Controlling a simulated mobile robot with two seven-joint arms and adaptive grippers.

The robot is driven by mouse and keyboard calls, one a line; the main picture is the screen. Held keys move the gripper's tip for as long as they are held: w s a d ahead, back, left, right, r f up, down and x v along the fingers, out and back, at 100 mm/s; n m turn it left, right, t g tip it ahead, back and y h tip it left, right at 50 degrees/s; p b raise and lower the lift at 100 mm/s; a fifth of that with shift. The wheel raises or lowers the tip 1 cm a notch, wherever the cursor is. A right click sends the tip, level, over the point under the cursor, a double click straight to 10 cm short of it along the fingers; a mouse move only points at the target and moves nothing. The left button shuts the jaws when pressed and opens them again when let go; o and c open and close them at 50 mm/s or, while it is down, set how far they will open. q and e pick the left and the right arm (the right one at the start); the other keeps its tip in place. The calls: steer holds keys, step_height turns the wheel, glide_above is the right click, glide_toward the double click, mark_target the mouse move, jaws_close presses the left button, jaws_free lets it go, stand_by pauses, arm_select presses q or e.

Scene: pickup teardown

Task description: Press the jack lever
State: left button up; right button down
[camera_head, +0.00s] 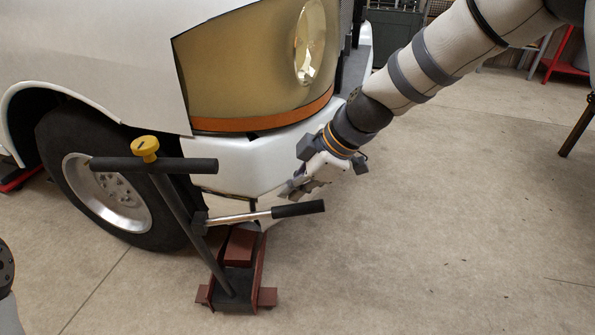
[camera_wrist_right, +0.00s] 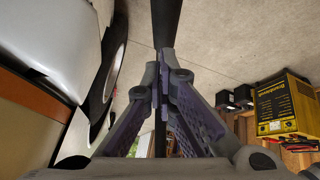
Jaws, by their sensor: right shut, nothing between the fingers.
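The red jack (camera_head: 238,275) stands on the floor at the front of the white vehicle. Its lever (camera_head: 250,214) is a silver rod with a black grip (camera_head: 299,209), sticking out to the right and tilted slightly up. My left gripper is out of view.
The white bumper (camera_head: 260,155) and headlight (camera_head: 309,42) are close behind my right gripper. A front wheel (camera_head: 105,190) is at left. A yellow box (camera_wrist_right: 284,103) stands on a wooden shelf in the wrist view. The floor at right is open.

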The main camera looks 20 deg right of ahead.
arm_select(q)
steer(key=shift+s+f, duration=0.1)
arm_select(e)
steer(key=shift+w+d+f, duration=0.1)
steer(key=shift+d+f, duration=0.2)
steer(key=shift+f, duration=0.5)
